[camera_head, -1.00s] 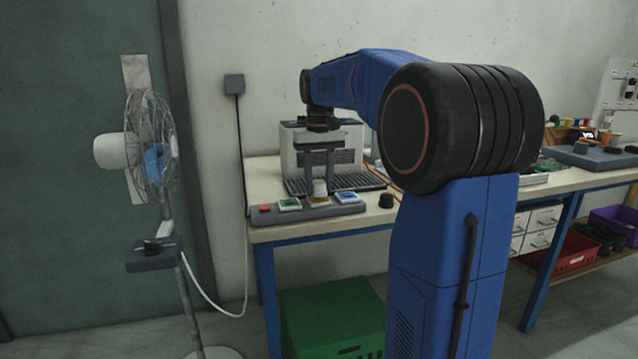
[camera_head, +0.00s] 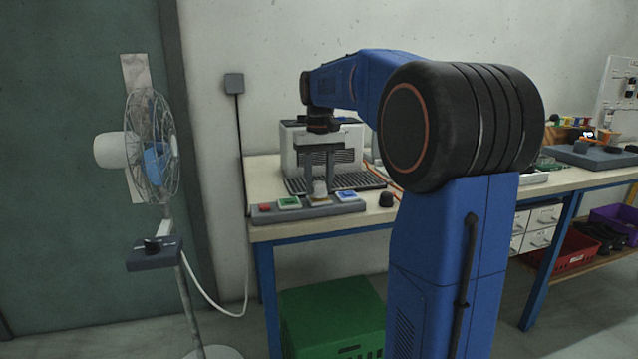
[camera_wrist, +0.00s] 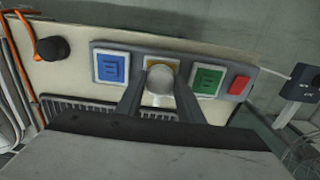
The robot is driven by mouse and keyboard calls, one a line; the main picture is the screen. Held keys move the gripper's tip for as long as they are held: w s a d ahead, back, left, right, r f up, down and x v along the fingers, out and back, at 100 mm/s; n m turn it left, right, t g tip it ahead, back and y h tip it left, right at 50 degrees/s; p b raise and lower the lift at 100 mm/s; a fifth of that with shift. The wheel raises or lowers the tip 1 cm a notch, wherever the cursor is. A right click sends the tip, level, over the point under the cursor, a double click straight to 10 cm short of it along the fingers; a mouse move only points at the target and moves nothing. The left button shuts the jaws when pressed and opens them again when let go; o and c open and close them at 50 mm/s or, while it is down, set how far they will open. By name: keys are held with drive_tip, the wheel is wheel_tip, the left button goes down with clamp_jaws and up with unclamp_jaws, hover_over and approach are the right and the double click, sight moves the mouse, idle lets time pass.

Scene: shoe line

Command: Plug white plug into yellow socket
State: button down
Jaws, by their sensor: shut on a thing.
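The socket strip (camera_head: 268,215) lies along the front of the workbench, with a blue, a yellow and a green socket. The yellow socket (camera_wrist: 152,61) is mostly hidden by the white plug (camera_wrist: 160,82) in the wrist view. My gripper (camera_head: 319,186) is over the strip and shut on the white plug, which also shows between the fingers in the head view (camera_head: 319,190). The plug is upright, between the blue socket (camera_wrist: 111,69) and the green socket (camera_wrist: 207,81). I cannot tell whether its pins are inside the yellow socket.
A red button (camera_wrist: 239,85) sits at the strip's end beside the green socket. A coffee machine (camera_head: 292,150) stands behind the strip. A black knob (camera_head: 386,200) and an orange cable (camera_wrist: 27,35) are beside it. A standing fan (camera_head: 150,150) is left of the bench.

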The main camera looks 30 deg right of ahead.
drive_tip(key=shift+f, duration=0.4)
idle(0.3)
drive_tip(key=c, duration=1.1)
unclamp_jaws()
drive_tip(key=shift+r, duration=0.1)
wheel_tip(320, 180, up, 17)
drive_tip(key=shift+r, duration=0.1)
drive_tip(key=s+a+f+n+t, duration=0.1)
drive_tip(key=s+a+f, duration=0.4)
drive_tip(key=s+f, duration=0.5)
drive_tip(key=s+a+f+n+t, duration=0.1)
drive_tip(key=s+a+f, duration=0.4)
drive_tip(key=s+f, duration=0.5)
drive_tip(key=s+a+f+n+t, duration=0.1)
drive_tip(key=s+a+f, duration=0.4)
drive_tip(key=s+f, duration=0.5)
drive_tip(key=shift+s+a+f+t, duration=0.1)
drive_tip(key=shift+a+f+t, duration=0.1)
drive_tip(key=shift+f+t, duration=0.45)
drive_tip(key=shift+a+f+t, duration=0.2)
drive_tip(key=shift+f+t, duration=0.05)
drive_tip(key=shift+f, duration=0.75)
